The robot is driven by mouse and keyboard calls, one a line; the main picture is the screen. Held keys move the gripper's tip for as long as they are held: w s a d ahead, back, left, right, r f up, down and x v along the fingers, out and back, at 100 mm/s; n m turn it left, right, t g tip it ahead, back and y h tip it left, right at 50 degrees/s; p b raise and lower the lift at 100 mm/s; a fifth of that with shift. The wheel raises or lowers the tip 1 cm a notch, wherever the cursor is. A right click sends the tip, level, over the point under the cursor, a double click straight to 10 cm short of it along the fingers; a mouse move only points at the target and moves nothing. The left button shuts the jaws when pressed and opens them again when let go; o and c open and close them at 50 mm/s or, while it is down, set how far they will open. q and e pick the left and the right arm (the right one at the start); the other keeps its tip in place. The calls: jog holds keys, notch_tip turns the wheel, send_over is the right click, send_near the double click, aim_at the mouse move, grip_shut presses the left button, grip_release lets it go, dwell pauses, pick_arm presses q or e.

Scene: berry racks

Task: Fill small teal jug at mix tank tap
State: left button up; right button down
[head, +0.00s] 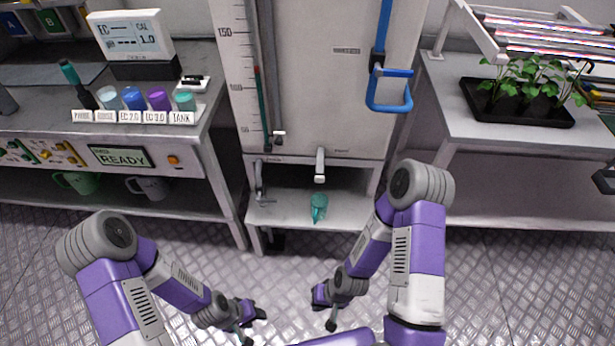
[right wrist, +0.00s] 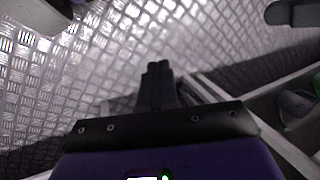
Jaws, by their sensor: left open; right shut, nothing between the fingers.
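The small teal jug (head: 319,207) stands on the grey shelf (head: 285,212) below the mix tank (head: 330,90), in the middle of the head view. A tap (head: 320,166) sticks out of the tank front above the jug, with a gap between them. I cannot tell how much liquid the jug holds. My left gripper (head: 254,326) is open and empty, low over the floor and left of the jug. My right gripper (head: 325,310) is empty and below the jug in the picture, apart from it. In the right wrist view its fingers (right wrist: 158,66) are together.
A second, darker outlet (head: 260,180) is left of the tap. A blue pipe handle (head: 390,95) hangs on the tank. A plant tray (head: 520,103) stands on the right bench. The floor between is clear.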

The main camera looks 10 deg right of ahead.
jog(key=shift+s, duration=0.1)
jog(key=s+a+r+m+g+y+p, duration=0.1)
jog(key=s+a+m+g+y+p, duration=0.3)
jog(key=m, duration=0.7)
jog(key=w+a+r+m+t+y+p, duration=0.2)
jog(key=w+a+r+m+t+y, duration=0.25)
jog(key=w+m+y, duration=0.35)
jog(key=w+d+r+m+t+h+p, duration=0.1)
jog(key=w+d+r+m+t+h, duration=0.2)
jog(key=w+d+m+t, duration=0.4)
jog(key=w+d+r+m+t+h+p, duration=0.1)
jog(key=w+d+r+m+t+h, duration=0.2)
jog(key=w+d+m+t, duration=0.4)
jog(key=w+m+t, duration=0.3)
jog(key=w+m, duration=0.1)
jog(key=m, duration=0.2)
jog(key=shift+w+r+h, duration=0.25)
jog(key=shift+w+h, duration=0.05)
jog(key=shift+w, duration=0.1)
jog(key=shift+w, duration=0.1)
